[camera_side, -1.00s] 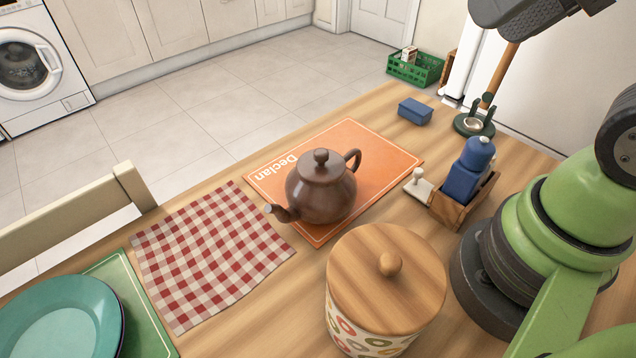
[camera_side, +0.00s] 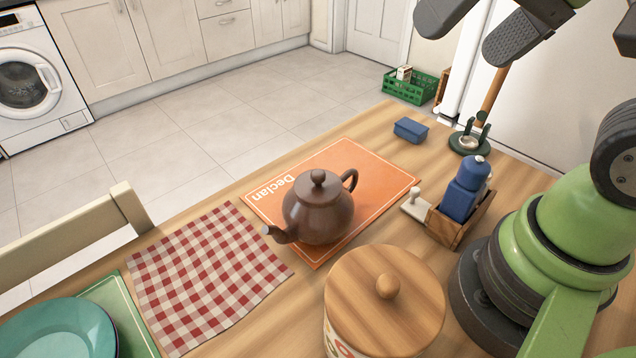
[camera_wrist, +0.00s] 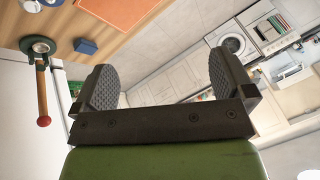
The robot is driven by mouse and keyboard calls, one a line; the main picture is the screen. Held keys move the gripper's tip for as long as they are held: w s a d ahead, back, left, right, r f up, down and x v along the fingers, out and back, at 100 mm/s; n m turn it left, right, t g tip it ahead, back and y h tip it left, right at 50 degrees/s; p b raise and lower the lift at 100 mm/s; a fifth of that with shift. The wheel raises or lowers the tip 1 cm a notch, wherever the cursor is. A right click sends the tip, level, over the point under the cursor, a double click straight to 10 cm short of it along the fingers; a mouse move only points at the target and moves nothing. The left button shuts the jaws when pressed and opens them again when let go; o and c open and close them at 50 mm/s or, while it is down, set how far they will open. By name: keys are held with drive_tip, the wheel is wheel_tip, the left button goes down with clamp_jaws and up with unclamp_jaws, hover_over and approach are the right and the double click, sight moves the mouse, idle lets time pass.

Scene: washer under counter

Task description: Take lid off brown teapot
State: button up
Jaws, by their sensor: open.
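The brown teapot (camera_side: 318,214) stands upright on an orange placemat with its spout toward the lower left and its handle toward the upper right. Its lid (camera_side: 318,185), with a round knob on top, sits on the pot. My gripper (camera_side: 468,22) is high at the top right of the side view, well apart from the teapot. In the wrist view my gripper (camera_wrist: 160,84) is open, with a wide empty gap between its two dark ribbed fingers. The teapot is not in the wrist view.
A lidded wooden-topped canister (camera_side: 385,310) stands in front of the teapot. A wooden caddy (camera_side: 450,225) with a blue bottle (camera_side: 467,187) is to its right. A blue box (camera_side: 411,130) and a stand with a wooden handle (camera_side: 492,90) are behind. The checked cloth (camera_side: 205,275) lies flat at left.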

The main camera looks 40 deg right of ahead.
drive_tip(key=w+a+f+m+g, duration=0.2)
drive_tip(key=w+a+f+g, duration=0.1)
drive_tip(key=w, duration=0.3)
drive_tip(key=m+g+h, duration=0.2)
drive_tip(key=h, duration=0.1)
approach(318, 173)
drive_tip(key=f, duration=0.4)
drive_tip(key=shift+w+d+f, duration=0.2)
drive_tip(key=shift+w+f, duration=0.15)
drive_tip(key=shift+w, duration=0.05)
drive_tip(key=shift+w+d+f, duration=0.1)
drive_tip(key=shift+d+f, duration=0.1)
drive_tip(key=shift+f, duration=1.2)
drive_tip(key=shift+w+d+f, duration=0.1)
drive_tip(key=shift+d+f, duration=0.1)
drive_tip(key=shift+f, duration=1.25)
